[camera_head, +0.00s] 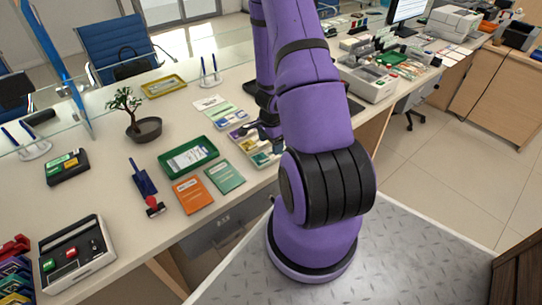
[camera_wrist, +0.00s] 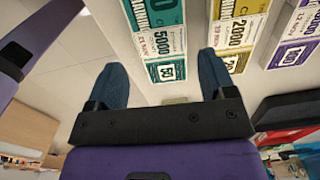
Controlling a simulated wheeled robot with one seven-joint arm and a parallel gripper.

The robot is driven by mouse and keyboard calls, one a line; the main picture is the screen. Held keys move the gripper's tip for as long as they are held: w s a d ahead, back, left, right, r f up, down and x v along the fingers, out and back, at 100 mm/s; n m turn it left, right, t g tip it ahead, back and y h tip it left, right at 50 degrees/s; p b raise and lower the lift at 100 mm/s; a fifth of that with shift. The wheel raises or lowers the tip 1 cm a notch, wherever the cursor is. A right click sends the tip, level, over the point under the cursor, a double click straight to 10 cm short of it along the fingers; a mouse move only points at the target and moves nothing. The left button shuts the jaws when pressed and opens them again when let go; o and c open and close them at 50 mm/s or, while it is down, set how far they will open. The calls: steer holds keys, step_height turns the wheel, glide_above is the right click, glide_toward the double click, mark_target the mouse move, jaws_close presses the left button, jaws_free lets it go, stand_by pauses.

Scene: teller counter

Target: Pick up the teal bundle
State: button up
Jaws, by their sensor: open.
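The teal bundle (camera_wrist: 158,38) lies flat on the pale counter in the wrist view, printed with 5000 and 50. Its near end shows between the two spread fingertips of my gripper (camera_wrist: 162,68), which is open and empty. I cannot tell the height of the fingers above it. In the head view the teal bundle (camera_head: 268,158) is nearest the counter's front edge in a row of bundles, partly beside my arm. My gripper (camera_head: 262,131) is mostly hidden behind my arm there.
An olive-yellow bundle (camera_wrist: 238,34) and a purple bundle (camera_wrist: 296,42) lie right of the teal one in the wrist view. In the head view, a green tray (camera_head: 189,172), a green booklet (camera_head: 225,177) and an orange booklet (camera_head: 193,195) lie to the left.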

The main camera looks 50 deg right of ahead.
mark_target(271, 153)
steer(key=shift+d+f, duration=0.15)
steer(key=shift+f, duration=2.45)
steer(key=shift+c, duration=0.2)
steer(key=c, duration=0.7)
